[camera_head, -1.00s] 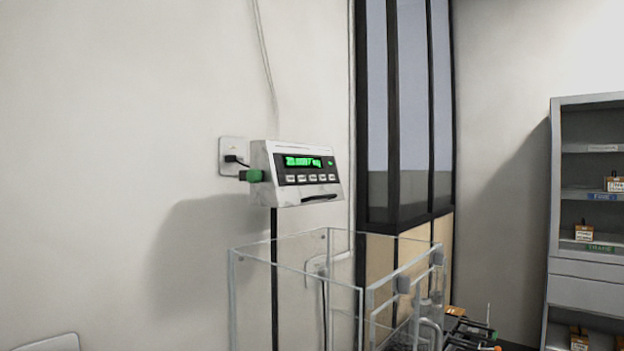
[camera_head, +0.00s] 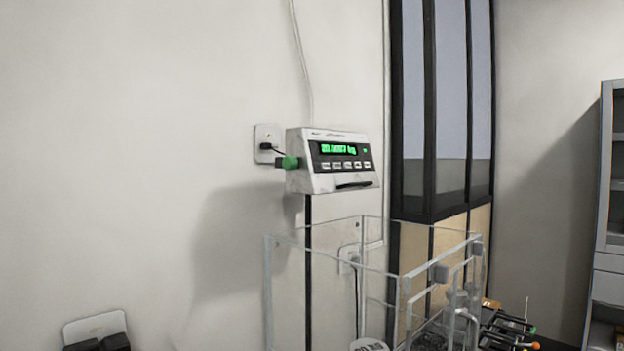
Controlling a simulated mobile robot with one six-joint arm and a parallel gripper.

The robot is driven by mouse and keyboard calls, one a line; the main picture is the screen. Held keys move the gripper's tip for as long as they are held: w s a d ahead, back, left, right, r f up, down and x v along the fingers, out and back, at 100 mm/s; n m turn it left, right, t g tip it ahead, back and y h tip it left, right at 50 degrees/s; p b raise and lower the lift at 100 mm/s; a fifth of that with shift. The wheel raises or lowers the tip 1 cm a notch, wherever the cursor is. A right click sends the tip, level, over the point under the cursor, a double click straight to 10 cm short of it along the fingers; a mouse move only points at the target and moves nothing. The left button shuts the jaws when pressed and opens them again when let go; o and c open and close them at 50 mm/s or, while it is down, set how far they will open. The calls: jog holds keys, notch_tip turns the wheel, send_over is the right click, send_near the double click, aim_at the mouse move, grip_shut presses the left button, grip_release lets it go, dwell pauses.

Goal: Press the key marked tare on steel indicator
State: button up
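The steel indicator (camera_head: 331,161) is a pale, boxy unit on a thin dark post (camera_head: 308,270), right of centre in the head view. Its green lit display (camera_head: 338,149) shows digits and a unit, seemingly kg. A row of several small light keys (camera_head: 344,165) runs under the display on a dark panel. Their markings are too small to read, so I cannot tell which is tare. A green-ended part sticks out of the indicator's left side. My gripper is not in view.
A clear-walled enclosure (camera_head: 267,300) stands below and right of the indicator. A wall socket (camera_head: 267,144) with a black plug is behind it. A dark-framed window (camera_head: 430,110) and a grey shelf unit (camera_head: 606,240) are to the right. Tool-like items (camera_head: 512,335) lie lower right.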

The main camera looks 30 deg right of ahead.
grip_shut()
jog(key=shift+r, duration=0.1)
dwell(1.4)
